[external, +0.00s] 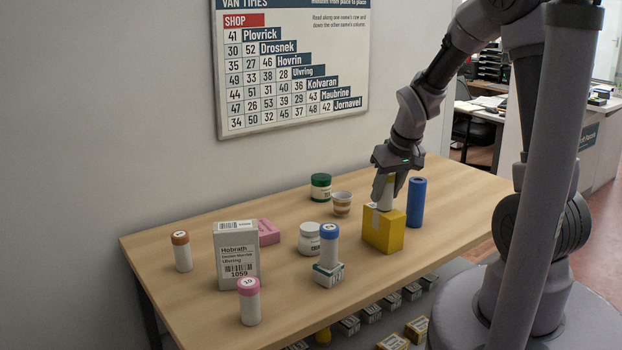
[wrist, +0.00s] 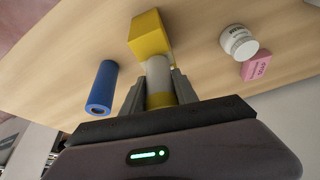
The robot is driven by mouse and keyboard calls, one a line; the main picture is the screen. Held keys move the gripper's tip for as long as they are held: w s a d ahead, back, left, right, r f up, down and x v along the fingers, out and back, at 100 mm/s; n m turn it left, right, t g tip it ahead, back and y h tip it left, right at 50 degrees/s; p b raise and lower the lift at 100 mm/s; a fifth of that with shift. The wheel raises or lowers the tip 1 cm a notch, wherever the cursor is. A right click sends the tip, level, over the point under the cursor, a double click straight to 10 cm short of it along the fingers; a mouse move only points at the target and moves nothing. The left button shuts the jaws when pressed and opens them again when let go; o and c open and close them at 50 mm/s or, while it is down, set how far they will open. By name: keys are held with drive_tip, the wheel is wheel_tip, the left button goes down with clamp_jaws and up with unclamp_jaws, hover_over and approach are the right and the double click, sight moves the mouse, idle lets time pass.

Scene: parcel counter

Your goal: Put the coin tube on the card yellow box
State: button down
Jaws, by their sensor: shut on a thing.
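The coin tube (external: 386,193) is white with a yellow cap end, which shows in the wrist view (wrist: 159,78). My gripper (external: 388,190) points down and is shut around the tube, one finger on each side, also in the wrist view (wrist: 158,84). The tube is upright over the top of the yellow box (external: 382,234), its lower end at or very near the box's top face; I cannot tell whether it touches. The box also shows in the wrist view (wrist: 149,34). The fingers hide part of the tube.
A blue cylinder (external: 416,202) stands close to the right of the box. A striped cup (external: 342,204), green-lidded jar (external: 320,187) and white jar (external: 310,239) stand left. A blue-capped tube (external: 329,246) stands on a small box. Orange-capped (external: 182,252) and pink-capped (external: 249,302) tubes flank a parcel (external: 237,255).

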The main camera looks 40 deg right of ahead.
drive_tip(key=shift+f+b, duration=0.25)
drive_tip(key=shift+b, duration=0.05)
drive_tip(key=c, duration=0.9)
unclamp_jaws()
drive_tip(key=shift+c, duration=0.2)
drive_tip(key=shift+r, duration=0.1)
drive_tip(key=p+v, duration=0.5)
drive_tip(key=v, duration=0.7)
drive_tip(key=s+a+r+m+y, duration=0.1)
drive_tip(key=s+a+r, duration=0.2)
drive_tip(key=s+a, duration=0.3)
drive_tip(key=s+a+r+t+y, duration=0.1)
drive_tip(key=s+a+r+y, duration=0.1)
drive_tip(key=s+a+r, duration=0.2)
drive_tip(key=s+a, duration=0.2)
drive_tip(key=s, duration=0.2)
drive_tip(key=shift+s+m+t, duration=0.2)
drive_tip(key=shift+m+t, duration=0.1)
drive_tip(key=shift+m, duration=0.1)
